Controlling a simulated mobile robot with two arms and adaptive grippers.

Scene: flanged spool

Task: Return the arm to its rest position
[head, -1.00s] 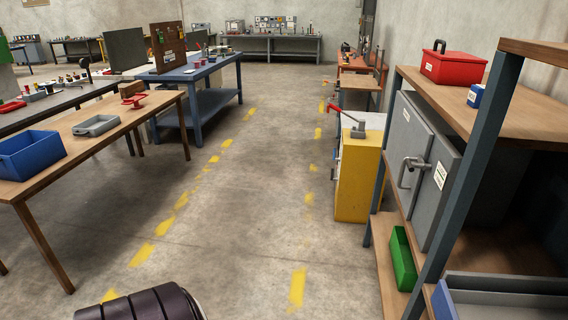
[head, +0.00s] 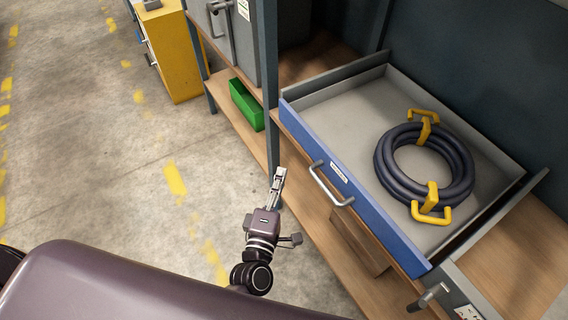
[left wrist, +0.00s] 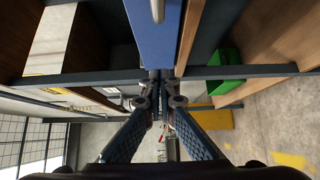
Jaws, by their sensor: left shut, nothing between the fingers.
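My left gripper (head: 278,182) is shut and empty. It is in front of the shelf unit's upright post, left of the open drawer, apart from the drawer's metal handle (head: 331,186). In the left wrist view its fingers (left wrist: 158,88) meet at the tips with nothing between them, and the blue drawer front (left wrist: 158,35) shows just beyond. The blue-fronted drawer (head: 350,215) is pulled out. A coiled dark ring (head: 383,160) with two yellow handles lies flat inside it. My right gripper is out of view.
A green bin (head: 246,104) stands on the low wooden shelf, with a grey cabinet above. A yellow cabinet (head: 172,55) stands behind at the upper left. The shelf post (head: 268,90) is close to my left gripper. The concrete floor (head: 90,150) to the left is clear.

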